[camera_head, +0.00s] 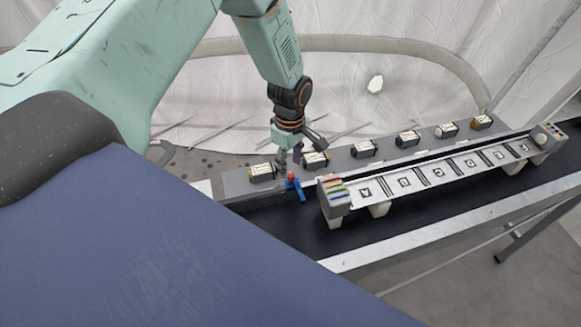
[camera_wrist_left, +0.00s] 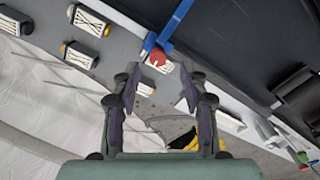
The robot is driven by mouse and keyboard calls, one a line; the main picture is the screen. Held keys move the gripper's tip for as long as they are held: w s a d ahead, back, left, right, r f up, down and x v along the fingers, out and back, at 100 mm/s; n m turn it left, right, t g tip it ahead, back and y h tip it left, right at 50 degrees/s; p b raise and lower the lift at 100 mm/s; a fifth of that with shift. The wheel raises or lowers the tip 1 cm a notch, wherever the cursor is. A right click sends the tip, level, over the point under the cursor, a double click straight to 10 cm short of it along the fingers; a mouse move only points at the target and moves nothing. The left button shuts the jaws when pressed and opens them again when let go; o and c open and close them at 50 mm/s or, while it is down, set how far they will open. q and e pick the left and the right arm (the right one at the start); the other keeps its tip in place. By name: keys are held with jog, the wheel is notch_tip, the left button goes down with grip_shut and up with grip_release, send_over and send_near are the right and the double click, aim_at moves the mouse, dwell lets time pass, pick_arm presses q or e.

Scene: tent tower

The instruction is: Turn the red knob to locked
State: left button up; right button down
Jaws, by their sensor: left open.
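The red knob (camera_head: 291,177) is a small round cap with a blue piece (camera_head: 299,192) beside it, at the near left end of the grey rail along the black belt. In the left wrist view the red knob (camera_wrist_left: 157,58) lies just beyond and between the fingertips, with blue bars (camera_wrist_left: 178,20) running away from it. My left gripper (camera_head: 290,158) is open, pointing down just above the knob; its two fingers also show in the left wrist view (camera_wrist_left: 160,84), apart and empty. Contact with the knob is not visible. My right gripper is out of view.
Several labelled blocks (camera_head: 364,149) stand along the grey rail (camera_head: 345,158), one close to each side of my gripper. A white marked strip (camera_head: 430,174) with a colour-striped end block (camera_head: 335,198) stands over the black belt (camera_head: 280,222) to the right.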

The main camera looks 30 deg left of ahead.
aim_at(291, 174)
pick_arm(q)
jog(key=shift+w+d+f, duration=0.15)
jog(key=shift+f, duration=1.7)
jog(key=shift+r, duration=0.1)
jog(key=shift+c, duration=0.5)
jog(key=shift+c, duration=0.8)
grip_shut()
